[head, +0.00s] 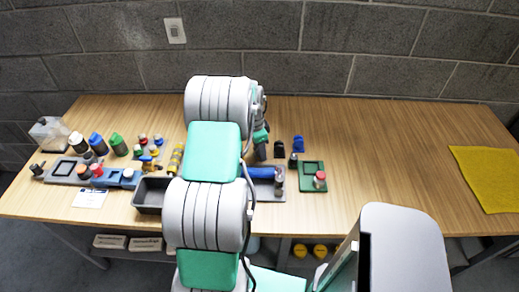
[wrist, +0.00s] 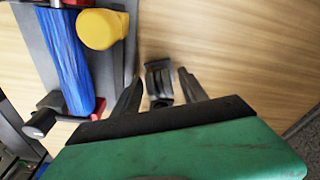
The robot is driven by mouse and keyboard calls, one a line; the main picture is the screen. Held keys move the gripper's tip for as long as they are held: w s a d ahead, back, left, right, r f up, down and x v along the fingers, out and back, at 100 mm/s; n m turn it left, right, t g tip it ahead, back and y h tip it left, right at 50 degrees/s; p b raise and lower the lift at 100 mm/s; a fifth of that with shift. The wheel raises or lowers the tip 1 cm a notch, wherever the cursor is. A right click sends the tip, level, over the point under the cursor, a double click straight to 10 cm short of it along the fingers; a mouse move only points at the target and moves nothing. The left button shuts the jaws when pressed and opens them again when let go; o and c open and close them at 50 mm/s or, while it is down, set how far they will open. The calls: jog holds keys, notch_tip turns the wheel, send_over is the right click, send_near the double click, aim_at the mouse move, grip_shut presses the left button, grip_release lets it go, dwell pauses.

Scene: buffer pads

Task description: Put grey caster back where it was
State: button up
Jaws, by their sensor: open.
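A dark grey caster-like piece (wrist: 158,82) stands on the wooden table in the wrist view, between the two fingers of my gripper (wrist: 158,92). The fingers are spread, with a visible gap on each side of it. In the head view, my gripper (head: 261,152) points down near the middle of the table, partly hidden by my arm. A dark piece (head: 279,149) just right of it looks like the same caster. I cannot tell how high the fingertips are above the table.
A grey tray (wrist: 35,45) holds a blue cylinder (wrist: 68,62), near a yellow knob (wrist: 100,29). A blue piece (head: 298,143) and a green pad (head: 312,167) are to the right. Several bottles and parts crowd the left. A yellow cloth (head: 488,175) lies far right; between is clear.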

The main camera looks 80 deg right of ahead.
notch_tip(320, 180, up, 12)
jog(key=w+b, duration=0.1)
jog(key=b, duration=0.1)
jog(key=w+a+r+n+t+h, duration=0.1)
jog(key=w+a+r+n, duration=0.3)
jog(key=w+a, duration=0.55)
jog(key=w+a+r+n+t, duration=0.1)
jog(key=w+a+r+n, duration=0.1)
jog(key=w+a+n, duration=0.75)
jog(key=w+a+r+n+t, duration=0.1)
jog(key=w+a+n, duration=0.3)
jog(key=a, duration=0.8)
jog(key=w+a+n+t, duration=0.15)
jog(key=a+n, duration=0.45)
jog(key=a, duration=0.7)
jog(key=s+a+f+n+y, duration=0.1)
jog(key=s+a+n, duration=0.1)
jog(key=a+n, duration=0.3)
jog(key=a, duration=0.4)
jog(key=shift+s+a+f+n+y, duration=0.35)
jog(key=shift+s+a+y, duration=0.05)
